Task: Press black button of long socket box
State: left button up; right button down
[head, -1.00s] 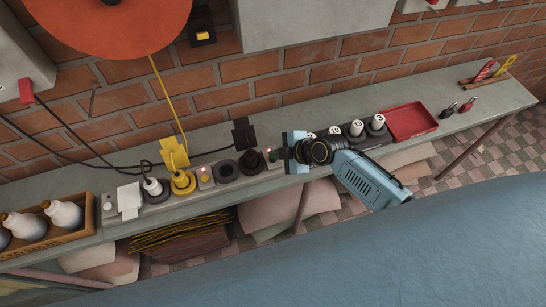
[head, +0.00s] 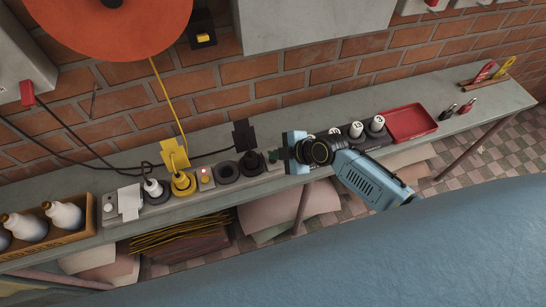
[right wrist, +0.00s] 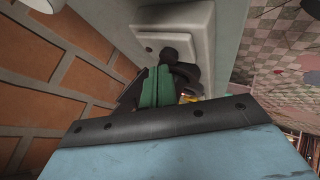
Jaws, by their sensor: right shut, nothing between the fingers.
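The long socket box (head: 220,185) is a pale grey strip along the shelf's front, with sockets, plugs and small switches. A yellow plug (head: 183,181) and black plugs stand in it, and a small lamp (head: 205,171) glows reddish. My right gripper (head: 274,156) is at the box's right end, its green fingers shut and empty. In the right wrist view the fingers (right wrist: 157,82) point at the box's end (right wrist: 185,18), by a pale square plate (right wrist: 165,42) and a dark round part. I cannot make out the black button or whether the fingertips touch it. My left gripper is out of view.
White-capped bottles (head: 356,130) and a red tray (head: 411,123) stand right of my gripper. A wooden crate of bottles (head: 45,243) is at the left. The brick wall and a grey cabinet (head: 310,20) are behind the shelf. Cables run to the plugs.

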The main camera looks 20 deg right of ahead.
notch_tip(320, 180, up, 6)
jog(key=p, duration=0.4)
jog(key=shift+p, duration=0.3)
